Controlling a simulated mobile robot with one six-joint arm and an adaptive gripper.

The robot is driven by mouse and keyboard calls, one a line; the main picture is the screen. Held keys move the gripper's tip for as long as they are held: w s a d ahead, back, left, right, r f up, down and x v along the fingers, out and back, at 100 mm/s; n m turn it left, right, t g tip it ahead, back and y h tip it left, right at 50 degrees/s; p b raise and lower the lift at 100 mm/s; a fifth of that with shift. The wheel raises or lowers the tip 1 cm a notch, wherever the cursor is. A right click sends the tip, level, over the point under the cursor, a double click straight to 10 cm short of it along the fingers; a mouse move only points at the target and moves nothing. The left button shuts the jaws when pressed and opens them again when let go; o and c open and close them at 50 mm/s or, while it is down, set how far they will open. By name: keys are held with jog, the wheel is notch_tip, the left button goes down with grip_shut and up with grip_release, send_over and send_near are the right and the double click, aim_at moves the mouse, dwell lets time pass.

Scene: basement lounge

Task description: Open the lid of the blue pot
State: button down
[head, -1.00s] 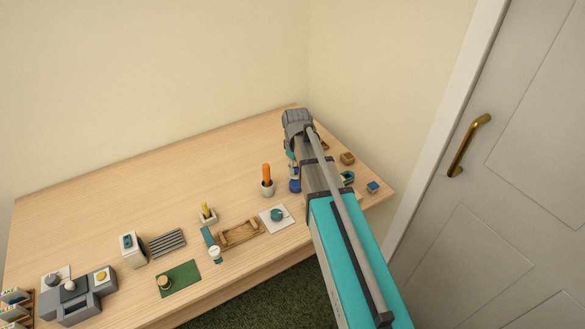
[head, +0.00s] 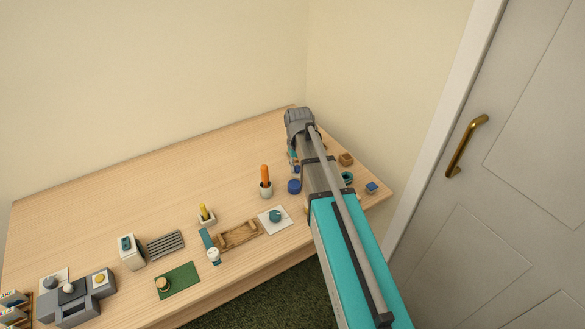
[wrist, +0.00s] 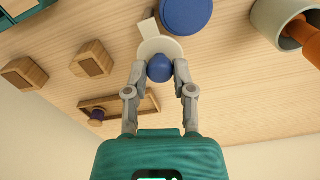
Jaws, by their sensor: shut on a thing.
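In the wrist view my gripper (wrist: 160,75) is shut on a round blue knob (wrist: 159,68), one finger on each side of it. A cream round piece shows directly behind the knob; I cannot tell whether it is joined to the knob. The blue pot (wrist: 186,14) is at the top edge of the wrist view, partly cut off, beside and apart from the knob. In the head view the blue pot (head: 294,186) stands on the table left of my arm. My arm hides much of the gripper there.
A pale cup with an orange handle (head: 265,185) stands left of the pot. Small wooden blocks (wrist: 90,59) and a wooden tray (wrist: 126,104) lie near my gripper in the wrist view. The table's back left is clear. A door (head: 520,180) is at right.

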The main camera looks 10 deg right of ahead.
jog(key=shift+s+d+m, duration=0.1)
jog(key=shift+d+m, duration=0.15)
jog(key=shift+m, duration=0.5)
jog(key=shift+s+d+m, duration=0.1)
jog(key=shift+d+m, duration=0.15)
jog(key=shift+m, duration=0.5)
jog(key=c, duration=0.5)
grip_release()
jog(key=shift+c, duration=0.2)
jog(key=shift+o, duration=0.4)
jog(key=shift+w, duration=0.15)
jog(key=shift+r, duration=0.1)
jog(key=s+a+r+n+p, duration=0.1)
jog(key=s+r+p, duration=0.4)
jog(key=s, duration=0.3)
jog(key=s+a+r+n+p, duration=0.1)
jog(key=s+a+r+p, duration=0.1)
jog(key=s+r+p, duration=0.3)
jog(key=s, duration=0.3)
jog(key=shift+s+a, duration=0.15)
jog(key=shift+s, duration=0.25)
